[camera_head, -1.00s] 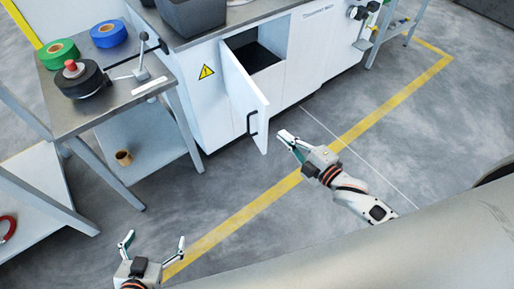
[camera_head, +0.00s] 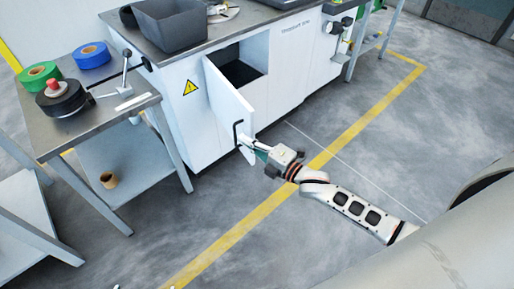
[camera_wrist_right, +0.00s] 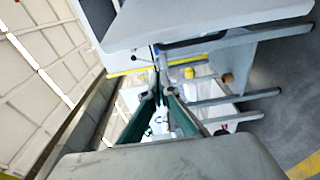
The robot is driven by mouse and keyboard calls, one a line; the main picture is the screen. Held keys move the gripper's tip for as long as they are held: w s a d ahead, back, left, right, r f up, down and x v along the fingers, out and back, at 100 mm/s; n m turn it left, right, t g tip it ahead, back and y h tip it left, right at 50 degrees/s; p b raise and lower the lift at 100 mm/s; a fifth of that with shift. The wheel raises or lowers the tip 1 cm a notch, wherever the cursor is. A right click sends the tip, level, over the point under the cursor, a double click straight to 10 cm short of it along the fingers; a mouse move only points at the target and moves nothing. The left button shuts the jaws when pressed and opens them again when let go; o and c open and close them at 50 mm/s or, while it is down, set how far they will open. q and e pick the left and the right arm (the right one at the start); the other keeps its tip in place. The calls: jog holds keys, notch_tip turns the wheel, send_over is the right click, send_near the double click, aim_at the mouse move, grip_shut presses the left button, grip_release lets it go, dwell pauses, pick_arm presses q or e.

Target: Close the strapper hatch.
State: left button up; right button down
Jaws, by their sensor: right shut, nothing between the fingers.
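The strapper hatch (camera_head: 224,108) is a white door, standing open and swung out from the white machine cabinet (camera_head: 290,82). Its dark opening (camera_head: 240,68) shows behind it. A black handle (camera_head: 238,134) is near the door's free edge. My right gripper (camera_head: 246,143) is shut and empty, with its fingertips at the door's lower free edge beside the handle; I cannot tell if they touch. The wrist view shows the fingers converging, with a pale panel (camera_wrist_right: 210,22) close above. Of my left gripper (camera_head: 145,287), only two separated fingertips show at the bottom edge.
A steel table (camera_head: 105,118) with green, blue and black tape rolls stands left of the cabinet. A grey bin (camera_head: 170,25) sits on the cabinet top. A roll (camera_head: 108,180) lies on the lower shelf. Floor in front is clear, with a yellow line (camera_head: 245,227).

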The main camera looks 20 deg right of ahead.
aim_at(252, 134)
jog(key=shift+w+d, duration=0.55)
jog(key=shift+d, duration=0.2)
jog(key=shift+w+d, duration=0.55)
jog(key=shift+d, duration=0.2)
